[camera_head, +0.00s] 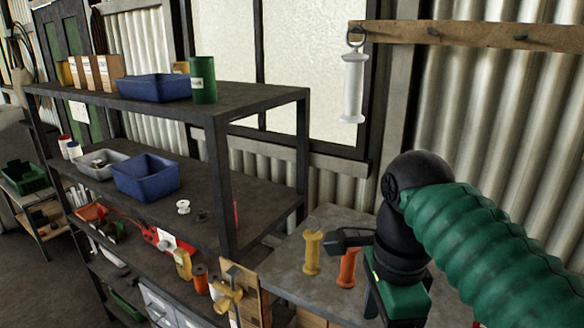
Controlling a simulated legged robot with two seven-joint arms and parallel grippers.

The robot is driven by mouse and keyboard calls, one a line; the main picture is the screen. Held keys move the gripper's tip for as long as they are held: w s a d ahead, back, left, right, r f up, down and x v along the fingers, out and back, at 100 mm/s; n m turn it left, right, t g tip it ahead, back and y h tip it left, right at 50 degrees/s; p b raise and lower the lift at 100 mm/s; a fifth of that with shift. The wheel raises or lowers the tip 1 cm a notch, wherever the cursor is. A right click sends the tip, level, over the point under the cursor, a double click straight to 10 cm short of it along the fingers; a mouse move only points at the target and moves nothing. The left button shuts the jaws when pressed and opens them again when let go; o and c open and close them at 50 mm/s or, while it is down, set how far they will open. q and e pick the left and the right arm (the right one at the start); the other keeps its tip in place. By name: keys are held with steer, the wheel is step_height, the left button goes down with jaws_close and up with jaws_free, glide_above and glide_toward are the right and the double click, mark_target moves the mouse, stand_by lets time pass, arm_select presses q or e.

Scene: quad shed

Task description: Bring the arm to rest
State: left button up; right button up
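My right arm (480,245) comes in from the right in a green ribbed sleeve. It bends down at a black joint over the grey bench. My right gripper (345,241) is a dark shape above the bench, close to a yellow handle (312,253) and an orange handle (348,267). The view does not show how far apart its fingers are, or clear contact with either handle. My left arm and gripper are out of view.
A dark shelf unit (262,100) stands at left with blue bins (146,178), a green can (203,80) and small parts. A white handle (353,88) hangs from a wooden hook rail (470,35) on the wall. The bench (305,287) has some bare surface.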

steer(key=w+f+n, duration=0.3)
steer(key=f, duration=0.5)
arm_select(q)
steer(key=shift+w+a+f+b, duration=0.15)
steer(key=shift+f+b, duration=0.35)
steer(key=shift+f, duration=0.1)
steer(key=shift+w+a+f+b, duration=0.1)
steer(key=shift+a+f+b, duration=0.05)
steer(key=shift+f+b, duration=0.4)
arm_select(e)
steer(key=s+d+f+n+t, duration=0.1)
steer(key=s+d+f+n, duration=0.2)
steer(key=f+n, duration=0.4)
steer(key=s+d+f+n+t, duration=0.1)
steer(key=s+d+f+n, duration=0.2)
steer(key=f, duration=1.5)
steer(key=n, duration=0.4)
steer(key=shift+s+d, duration=0.15)
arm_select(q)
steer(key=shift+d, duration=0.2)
arm_select(e)
steer(key=shift+d, duration=0.2)
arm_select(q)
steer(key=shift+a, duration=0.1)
arm_select(e)
steer(key=shift+a, duration=0.15)
